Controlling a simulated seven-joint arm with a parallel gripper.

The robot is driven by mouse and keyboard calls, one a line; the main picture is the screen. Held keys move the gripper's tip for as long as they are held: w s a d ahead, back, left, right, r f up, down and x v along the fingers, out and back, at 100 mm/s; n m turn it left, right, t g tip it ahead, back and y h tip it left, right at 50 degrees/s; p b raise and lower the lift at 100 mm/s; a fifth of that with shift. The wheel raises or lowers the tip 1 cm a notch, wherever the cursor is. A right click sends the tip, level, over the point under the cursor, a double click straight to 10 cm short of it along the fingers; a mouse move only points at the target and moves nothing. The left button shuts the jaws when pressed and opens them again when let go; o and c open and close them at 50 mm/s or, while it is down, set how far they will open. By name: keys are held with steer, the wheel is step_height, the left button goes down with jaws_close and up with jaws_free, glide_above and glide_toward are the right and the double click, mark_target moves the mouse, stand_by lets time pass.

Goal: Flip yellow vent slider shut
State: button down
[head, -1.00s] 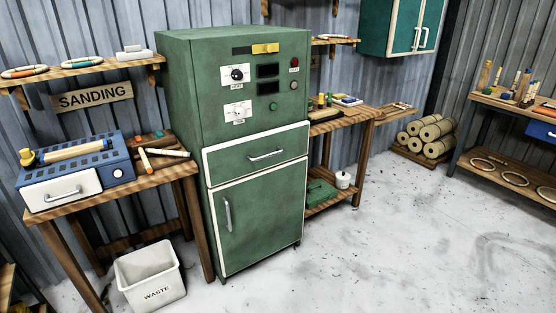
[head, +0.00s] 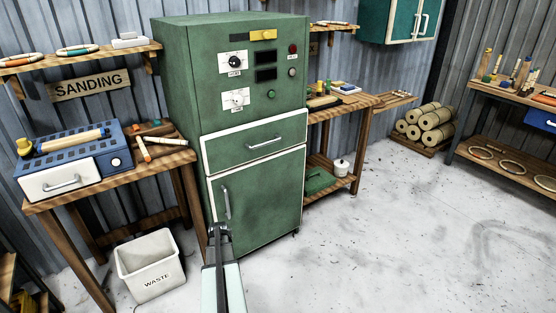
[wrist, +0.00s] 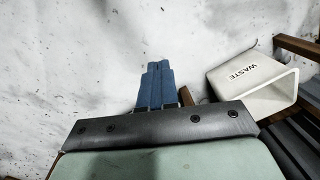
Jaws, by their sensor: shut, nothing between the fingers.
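The yellow vent slider (head: 263,35) sits near the top of the green cabinet's front, at the right part of a dark slot (head: 241,38). My gripper (head: 218,228) is low in front of the cabinet's lower door, well below the slider and apart from it. In the wrist view its blue fingers (wrist: 156,82) are together with nothing between them, above the pale floor. The slider is not in the wrist view.
The green cabinet (head: 180,90) has dials, displays and buttons below the slot, then a drawer and a door with handles. A wooden bench (head: 150,170) stands at left, with a white waste bin (head: 148,266) on the floor. Open floor (head: 370,240) lies to the right.

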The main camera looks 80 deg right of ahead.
steer(key=s+d+r+m+t+h, duration=0.1)
steer(key=s+d+r, duration=0.35)
steer(key=d, duration=0.45)
steer(key=s+d+r+m+t+h, duration=0.1)
steer(key=s+d+r+m+t, duration=0.15)
steer(key=d+r, duration=0.45)
steer(key=s+d+r+m, duration=0.1)
steer(key=s+d+r, duration=0.25)
steer(key=d, duration=0.75)
steer(key=s+d+r+m+t+h, duration=0.1)
steer(key=s+d+r+t+h, duration=0.1)
steer(key=s+d+r, duration=0.65)
steer(key=s+d+r+m+t+h, duration=0.15)
steer(key=s+d+r, duration=0.35)
steer(key=d+r, duration=0.6)
steer(key=d+r+m+t, duration=0.1)
steer(key=d+r+t, duration=0.45)
steer(key=r, duration=0.85)
steer(key=d+r+t, duration=0.3)
steer(key=d+r, duration=0.5)
steer(key=r, duration=0.7)
step_height(320, 180, up, 8)
steer(key=a+m+t+y, duration=0.1)
steer(key=a+t+y, duration=0.1)
steer(key=t, duration=0.3)
steer(key=shift+s+f+m+t+y, duration=0.2)
steer(key=shift+f+m+t+y, duration=0.05)
steer(key=shift+m+t+y, duration=0.1)
steer(key=shift+w, duration=0.1)
